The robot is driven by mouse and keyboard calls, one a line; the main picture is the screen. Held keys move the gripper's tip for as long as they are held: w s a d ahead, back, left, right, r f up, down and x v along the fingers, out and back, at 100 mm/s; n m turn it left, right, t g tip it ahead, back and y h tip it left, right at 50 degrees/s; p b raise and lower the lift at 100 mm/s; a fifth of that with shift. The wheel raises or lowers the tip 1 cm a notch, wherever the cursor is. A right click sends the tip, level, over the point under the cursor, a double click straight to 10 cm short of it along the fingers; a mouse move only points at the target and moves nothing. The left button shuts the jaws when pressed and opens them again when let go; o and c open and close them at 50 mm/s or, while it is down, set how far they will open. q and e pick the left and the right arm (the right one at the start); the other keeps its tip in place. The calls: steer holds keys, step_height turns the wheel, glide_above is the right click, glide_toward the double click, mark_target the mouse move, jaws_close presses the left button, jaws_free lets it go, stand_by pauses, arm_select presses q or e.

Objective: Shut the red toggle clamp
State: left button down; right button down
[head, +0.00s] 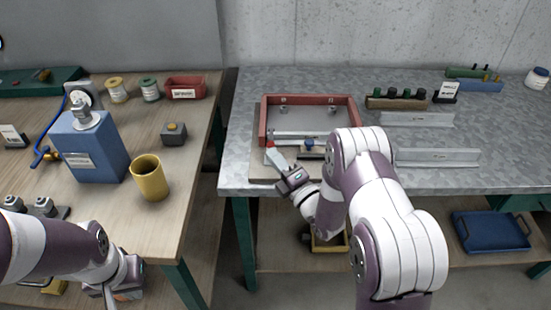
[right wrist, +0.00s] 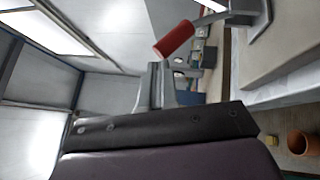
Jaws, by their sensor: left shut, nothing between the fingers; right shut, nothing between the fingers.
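The toggle clamp's red handle (right wrist: 175,39) shows in the right wrist view, tilted, on a grey metal arm. In the head view only a small red end (head: 270,144) shows, at the front left of the red frame (head: 263,120). My right gripper (head: 274,153) is shut and empty right at the red handle. In the right wrist view its fingertips (right wrist: 156,68) are just beside the handle's free end; I cannot tell whether they touch. The clamp's lower parts are mostly hidden. My left gripper (head: 110,294) is shut and empty, low at the left.
The red frame lies on the grey metal bench (head: 240,170). A blue-topped part (head: 309,144) stands close to my right gripper. Metal angle bars (head: 437,157) lie to the right. The left bench holds a blue container (head: 95,150) and a yellow cup (head: 150,180).

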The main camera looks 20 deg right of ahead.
steer(key=w+d+r+m+g+h+p, duration=0.2)
steer(key=w+d+r+m+g+p, duration=0.1)
steer(key=w, duration=0.7)
step_height(320, 180, up, 3)
steer(key=m+g+p, duration=0.1)
steer(key=g+p, duration=0.2)
steer(key=p, duration=0.1)
steer(key=shift+w+f+m+p, duration=0.15)
steer(key=shift+w+m+p, duration=0.2)
steer(key=shift+w+m, duration=0.05)
